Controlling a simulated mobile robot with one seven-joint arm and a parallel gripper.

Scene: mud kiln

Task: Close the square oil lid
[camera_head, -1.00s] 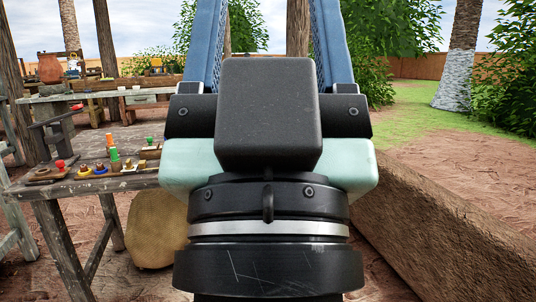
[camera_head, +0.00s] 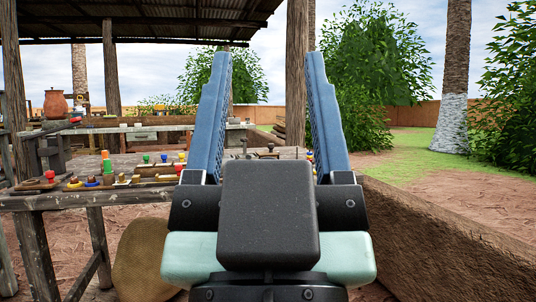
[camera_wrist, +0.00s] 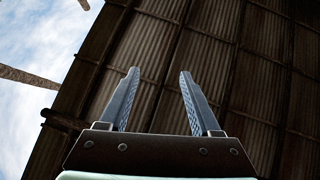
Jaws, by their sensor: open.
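My gripper (camera_head: 266,118) points upward in the middle of the head view, its two blue fingers wide apart with nothing between them. It also shows open and empty in the wrist view (camera_wrist: 158,102), with the roof behind it. I cannot make out a square oil lid in either view. The near wooden table (camera_head: 60,201) carries several small items with coloured tops, too small to tell apart as lids or containers. My gripper hides part of the table's right side.
A back bench (camera_head: 150,128) with a clay jar (camera_head: 55,103) stands at the left. Wooden posts (camera_head: 295,75) hold up a corrugated roof (camera_head: 150,20). A low mud wall (camera_head: 440,245) runs along the right. A round woven-looking object (camera_head: 140,262) sits under the table. Open ground lies beyond the wall.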

